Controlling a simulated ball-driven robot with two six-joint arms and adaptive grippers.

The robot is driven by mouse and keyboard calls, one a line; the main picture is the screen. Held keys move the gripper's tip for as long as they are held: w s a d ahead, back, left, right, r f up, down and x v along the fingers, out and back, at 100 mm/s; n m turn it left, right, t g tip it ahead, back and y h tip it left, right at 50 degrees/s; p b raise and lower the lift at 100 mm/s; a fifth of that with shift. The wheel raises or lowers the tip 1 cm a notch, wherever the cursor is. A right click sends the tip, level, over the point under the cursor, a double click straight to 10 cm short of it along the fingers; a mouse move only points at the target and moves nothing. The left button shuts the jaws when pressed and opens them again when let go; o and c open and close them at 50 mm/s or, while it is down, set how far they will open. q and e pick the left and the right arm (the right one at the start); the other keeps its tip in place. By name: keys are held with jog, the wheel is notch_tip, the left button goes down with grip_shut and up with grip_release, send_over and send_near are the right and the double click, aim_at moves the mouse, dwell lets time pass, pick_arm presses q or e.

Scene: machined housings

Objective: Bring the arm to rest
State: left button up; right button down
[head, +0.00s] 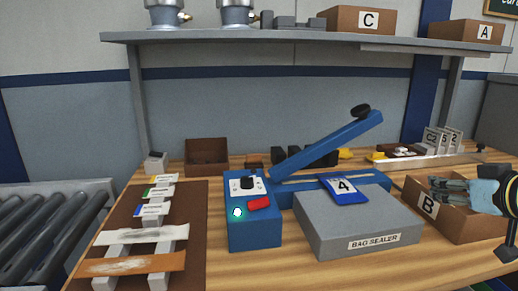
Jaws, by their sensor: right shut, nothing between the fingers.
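My right gripper (438,188) comes in from the right edge, with its fingers pointing left. It is shut and empty, over or just in front of the open brown box labelled B (437,225). I cannot tell how far above the box's contents it is. My left gripper is not in view.
A blue bag sealer (254,229) with its lever raised stands mid-table beside a grey block (352,232). A blue packet marked 4 (345,190) lies at the block's back. A brown board (190,250) with strips is at left, by a roller conveyor (50,225). A shelf (290,37) spans above.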

jog(key=s+a+f+g, duration=0.2)
jog(key=s+a+f, duration=0.1)
jog(key=s+f, duration=0.25)
jog(key=s+a+f+g, duration=0.2)
jog(key=s+a+f, duration=0.2)
jog(key=s, duration=0.2)
jog(key=s+a+f+m+g+h, duration=0.1)
jog(key=s+a+g, duration=0.15)
jog(key=s, duration=0.75)
jog(key=s+a+f+m+g+h, duration=0.15)
jog(key=s+g, duration=0.25)
jog(key=s, duration=0.6)
jog(key=s+d+f+b, duration=0.1)
jog(key=d+f, duration=0.1)
jog(key=f, duration=1.3)
jog(key=s+d+f+b, duration=0.1)
jog(key=s+d+f, duration=0.1)
jog(key=f, duration=1.4)
pick_arm(q)
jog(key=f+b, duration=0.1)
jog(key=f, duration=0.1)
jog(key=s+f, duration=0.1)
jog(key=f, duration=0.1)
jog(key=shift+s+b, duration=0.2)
jog(key=shift+b, duration=0.15)
pick_arm(e)
jog(key=s+f+g, duration=0.2)
jog(key=s+f, duration=1.3)
jog(key=s, duration=0.2)
jog(key=shift+d, duration=0.2)
